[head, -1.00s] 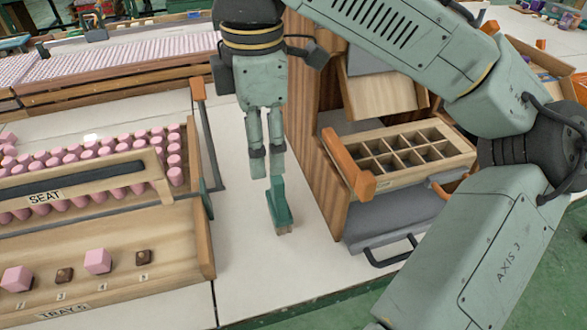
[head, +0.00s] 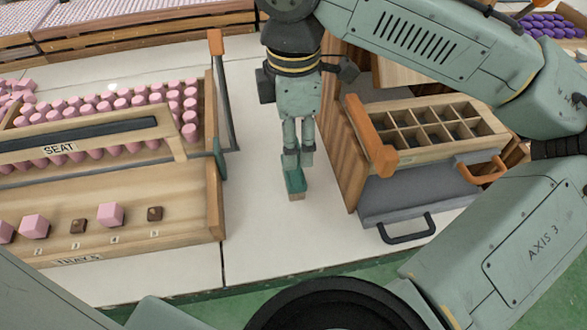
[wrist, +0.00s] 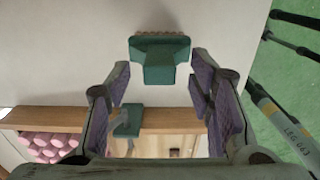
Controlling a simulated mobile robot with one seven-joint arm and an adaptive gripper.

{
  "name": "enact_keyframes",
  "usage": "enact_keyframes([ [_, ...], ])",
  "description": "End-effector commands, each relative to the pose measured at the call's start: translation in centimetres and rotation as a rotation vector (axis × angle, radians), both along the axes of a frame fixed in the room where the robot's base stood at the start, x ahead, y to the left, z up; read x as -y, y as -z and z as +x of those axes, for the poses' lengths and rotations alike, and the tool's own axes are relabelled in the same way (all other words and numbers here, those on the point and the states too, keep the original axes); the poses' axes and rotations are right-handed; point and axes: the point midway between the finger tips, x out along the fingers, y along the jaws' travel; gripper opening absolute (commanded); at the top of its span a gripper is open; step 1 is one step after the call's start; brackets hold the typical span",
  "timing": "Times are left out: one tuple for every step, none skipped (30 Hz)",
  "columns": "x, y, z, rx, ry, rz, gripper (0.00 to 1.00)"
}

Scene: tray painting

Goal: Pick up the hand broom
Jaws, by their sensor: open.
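The hand broom (head: 295,183) is teal with a pale bristle edge and stands on the white tabletop between the wooden seat tray and the drawer unit. In the wrist view the broom (wrist: 160,62) lies ahead between the fingers, bristles at the far side. My gripper (head: 298,152) points down just above and behind it, partly covering its top in the head view. In the wrist view my gripper (wrist: 160,80) is open, with purple finger pads on both sides and nothing held. I cannot tell whether a finger touches the broom.
The seat tray (head: 214,215) with pink pieces stands to the left, with a teal clamp (head: 219,160) on its edge. To the right is a wooden unit with a compartment tray (head: 430,157) and a grey drawer (head: 425,195) with a black handle. White tabletop (head: 265,230) in front is clear.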

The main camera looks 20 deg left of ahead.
Motion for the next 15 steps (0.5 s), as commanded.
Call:
enact_keyframes([
  [0.02, 0.64, -0.02, 0.000, 0.000, -0.001, 0.48],
  [0.01, 0.91, 0.00, 0.001, 0.000, -0.001, 0.48],
  [-0.02, 1.17, 0.01, 0.002, 0.000, 0.001, 0.48],
  [-0.03, 1.31, 0.01, 0.001, 0.000, 0.002, 0.48],
  [-0.05, 1.40, 0.02, 0.001, 0.000, 0.002, 0.48],
  [-0.05, 1.47, 0.02, 0.001, 0.000, 0.002, 0.48],
  [-0.05, 1.47, 0.02, 0.001, 0.000, 0.002, 0.48],
  [-0.06, 1.47, 0.01, 0.001, -0.001, 0.002, 0.48],
  [-0.06, 1.46, 0.02, 0.001, -0.001, 0.002, 0.48],
  [-0.06, 1.45, 0.01, 0.001, -0.001, 0.002, 0.48],
  [-0.06, 1.45, 0.02, 0.001, -0.001, 0.002, 0.48],
  [-0.06, 1.44, 0.02, 0.001, -0.001, 0.002, 0.46],
  [-0.06, 1.44, 0.02, 0.001, -0.001, 0.002, 0.44],
  [-0.06, 1.44, 0.02, 0.001, -0.001, 0.002, 0.42],
  [-0.06, 1.43, 0.02, 0.001, -0.001, 0.002, 0.39],
])
